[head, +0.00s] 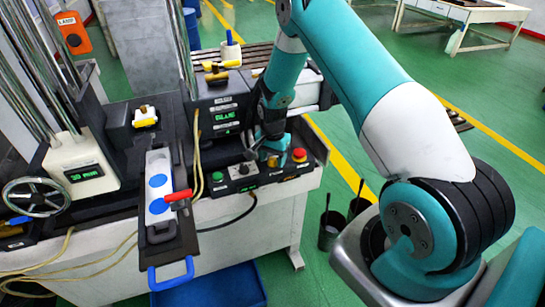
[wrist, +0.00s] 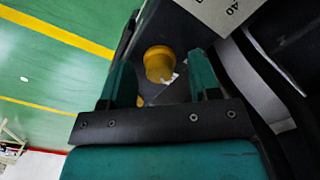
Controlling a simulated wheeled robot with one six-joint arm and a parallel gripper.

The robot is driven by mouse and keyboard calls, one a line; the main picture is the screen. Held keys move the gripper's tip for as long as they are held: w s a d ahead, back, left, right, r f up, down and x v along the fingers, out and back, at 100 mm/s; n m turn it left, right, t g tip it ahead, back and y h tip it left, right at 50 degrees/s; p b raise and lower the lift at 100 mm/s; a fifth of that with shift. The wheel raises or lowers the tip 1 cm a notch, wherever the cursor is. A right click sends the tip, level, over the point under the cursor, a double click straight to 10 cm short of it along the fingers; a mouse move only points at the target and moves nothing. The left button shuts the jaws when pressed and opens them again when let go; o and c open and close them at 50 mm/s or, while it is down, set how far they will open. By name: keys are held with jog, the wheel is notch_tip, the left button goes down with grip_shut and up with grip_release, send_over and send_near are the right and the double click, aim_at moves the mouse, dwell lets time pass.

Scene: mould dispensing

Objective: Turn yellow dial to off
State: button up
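The yellow dial (wrist: 158,62) shows as a round yellow knob in the wrist view, on a dark panel. My gripper (wrist: 162,78) is open, with one teal finger on each side of the dial and a gap at both sides. I cannot tell how far the fingertips are above the panel.
A red stop button (head: 299,155) on a yellow base sits right of my gripper. A green button (head: 217,177) and a black knob (head: 243,169) sit to its left. A white plate (wrist: 228,10) marked 40 is near the dial.

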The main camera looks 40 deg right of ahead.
jog(key=c, duration=0.8)
jog(key=shift+n, duration=0.4)
jog(key=n+b, duration=0.2)
jog(key=shift+f+n, duration=0.1)
jog(key=shift+n, duration=0.2)
jog(key=n+b, duration=0.1)
jog(key=n, duration=0.2)
jog(key=shift+n, duration=0.4)
jog(key=n+b, duration=0.1)
jog(key=n, duration=0.2)
jog(key=shift+b, duration=0.3)
jog(key=shift+n+b, duration=0.4)
jog(key=shift+n, duration=1.5)
